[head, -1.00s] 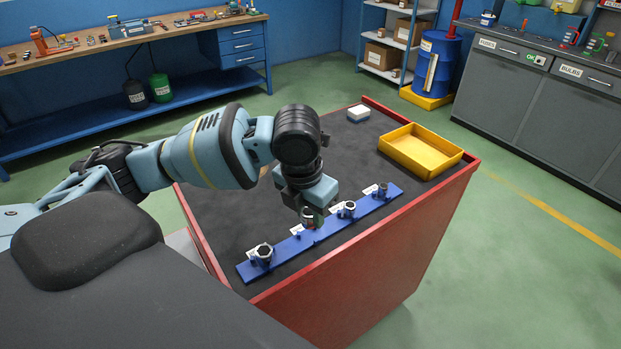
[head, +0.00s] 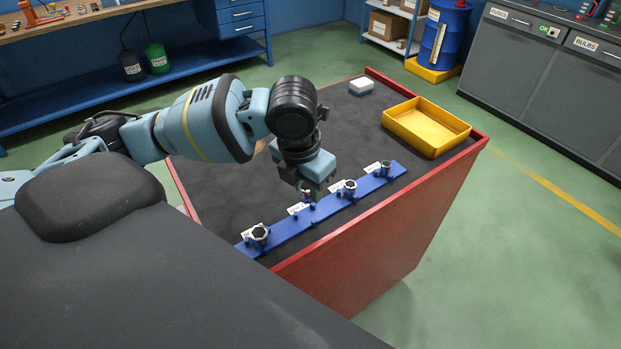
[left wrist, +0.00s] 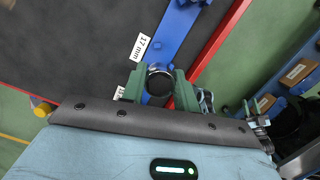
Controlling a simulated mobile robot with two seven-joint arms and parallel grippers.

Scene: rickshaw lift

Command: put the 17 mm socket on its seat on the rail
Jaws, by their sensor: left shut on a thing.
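My left gripper (head: 306,190) is over the blue rail (head: 330,206), shut on a metal socket (left wrist: 159,82). In the left wrist view its two green fingers (left wrist: 160,88) are on either side of the socket. The "17 mm" label (left wrist: 140,47) lies beside the rail, just beyond the socket. The held socket appears above the bare stretch of rail between the left-end socket and the middle one; the gripper partly hides it in the head view. I cannot tell whether it touches the rail.
Other sockets stand on the rail: one at the left end (head: 260,233), one right of my gripper (head: 349,187) and one near the right end (head: 386,168). A yellow tray (head: 427,127) and a small white-topped block (head: 361,87) are farther back. The red cart edge (head: 390,197) runs along the front.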

